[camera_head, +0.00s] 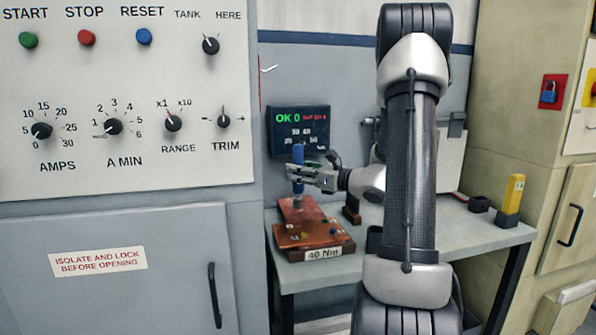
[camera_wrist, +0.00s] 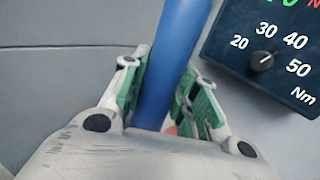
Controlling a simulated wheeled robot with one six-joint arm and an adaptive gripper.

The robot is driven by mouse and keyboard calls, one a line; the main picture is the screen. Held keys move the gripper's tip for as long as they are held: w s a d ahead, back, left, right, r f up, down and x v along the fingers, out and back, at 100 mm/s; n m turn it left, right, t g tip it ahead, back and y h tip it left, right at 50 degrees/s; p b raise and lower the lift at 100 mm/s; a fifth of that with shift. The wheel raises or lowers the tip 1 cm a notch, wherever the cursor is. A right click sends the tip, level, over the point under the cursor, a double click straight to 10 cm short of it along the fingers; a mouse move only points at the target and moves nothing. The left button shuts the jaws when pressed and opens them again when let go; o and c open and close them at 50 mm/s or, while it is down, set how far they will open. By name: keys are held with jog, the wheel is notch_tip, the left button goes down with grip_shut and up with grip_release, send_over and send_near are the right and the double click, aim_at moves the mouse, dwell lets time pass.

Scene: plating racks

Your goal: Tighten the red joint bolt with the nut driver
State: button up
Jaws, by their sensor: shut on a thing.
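My gripper (camera_head: 300,172) is shut on the blue handle of the nut driver (camera_head: 298,154), which stands upright over the copper-coloured joint block on the table. In the wrist view the blue nut driver (camera_wrist: 176,65) runs between my gripper's green-padded fingers (camera_wrist: 165,95). The joint block (camera_head: 313,236) has several small bolts on it and a label reading 40 Nm. The driver's lower end is close above or on the block; I cannot tell whether it touches a bolt. The red joint bolt cannot be made out clearly.
A torque display (camera_head: 301,130) behind the driver reads OK 0, and its dial (camera_wrist: 262,62) shows in the wrist view. A grey table (camera_head: 420,232) carries a yellow block (camera_head: 511,195) at the right. A control panel (camera_head: 120,100) stands at the left.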

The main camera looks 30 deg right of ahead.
aim_at(298, 190)
jog(key=shift+f, duration=2.8)
jog(key=shift+f, duration=0.25)
dwell(0.5)
jog(key=shift+r, duration=3.05)
